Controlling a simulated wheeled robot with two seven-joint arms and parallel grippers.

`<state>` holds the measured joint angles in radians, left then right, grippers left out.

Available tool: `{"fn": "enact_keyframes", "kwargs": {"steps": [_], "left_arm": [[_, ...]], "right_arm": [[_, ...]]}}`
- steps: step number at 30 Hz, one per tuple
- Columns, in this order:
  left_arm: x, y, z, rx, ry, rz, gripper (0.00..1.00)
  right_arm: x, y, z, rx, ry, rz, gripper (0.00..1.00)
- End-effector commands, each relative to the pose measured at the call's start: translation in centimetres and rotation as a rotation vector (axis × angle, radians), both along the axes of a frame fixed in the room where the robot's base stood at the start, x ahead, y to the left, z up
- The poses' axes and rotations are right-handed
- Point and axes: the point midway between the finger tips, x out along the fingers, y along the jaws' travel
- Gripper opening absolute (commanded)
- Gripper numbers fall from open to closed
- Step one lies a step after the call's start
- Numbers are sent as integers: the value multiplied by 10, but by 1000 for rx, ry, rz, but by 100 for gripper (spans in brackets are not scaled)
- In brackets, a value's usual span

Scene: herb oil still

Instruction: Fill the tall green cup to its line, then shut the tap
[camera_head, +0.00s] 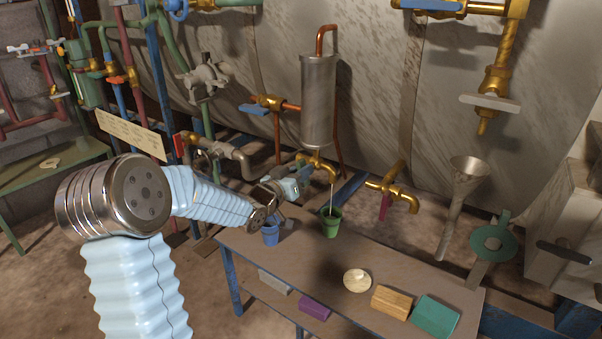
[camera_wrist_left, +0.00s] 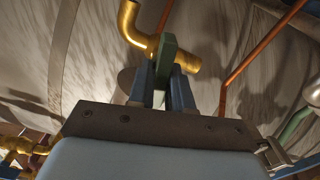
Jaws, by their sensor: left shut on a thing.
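The green cup (camera_head: 332,226) stands upright on the table under the brass tap (camera_head: 317,163) of the steel cylinder. A thin pale stream (camera_head: 332,192) falls from the tap's spout into the cup. The liquid level and the cup's line cannot be made out. My left gripper (camera_head: 304,172) is at this tap, left of the spout. In the left wrist view its blue fingers are shut on a flat green tap handle (camera_wrist_left: 165,62), with the brass spout (camera_wrist_left: 132,25) just behind. My right gripper is not in view.
A blue cup (camera_head: 271,236) stands left of the green cup, below my left forearm. A cream round dish (camera_head: 357,281), a wooden block (camera_head: 391,302) and a teal block (camera_head: 435,316) lie toward the table's right. Another brass tap (camera_head: 395,190) with a purple handle is at right.

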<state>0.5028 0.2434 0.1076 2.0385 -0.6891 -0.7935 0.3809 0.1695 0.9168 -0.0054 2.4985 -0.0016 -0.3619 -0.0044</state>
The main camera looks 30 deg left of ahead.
Motion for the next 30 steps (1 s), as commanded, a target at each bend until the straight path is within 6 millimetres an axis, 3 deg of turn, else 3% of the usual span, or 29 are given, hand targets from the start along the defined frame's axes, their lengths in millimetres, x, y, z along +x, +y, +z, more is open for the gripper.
{"fn": "enact_keyframes", "kwargs": {"steps": [3,9,21,22,25,30], "left_arm": [[0,-1,-7,77,-11,-1,0],[0,-2,-5,238,-25,-1,0],[0,-2,1,295,-25,0,0],[0,-2,1,295,-25,0,22],[0,-2,1,294,-25,0,37],[0,-2,0,293,-24,0,40]], "right_arm": [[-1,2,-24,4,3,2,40],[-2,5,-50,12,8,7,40],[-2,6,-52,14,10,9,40],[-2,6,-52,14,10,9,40],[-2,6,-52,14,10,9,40],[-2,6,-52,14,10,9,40]]}}
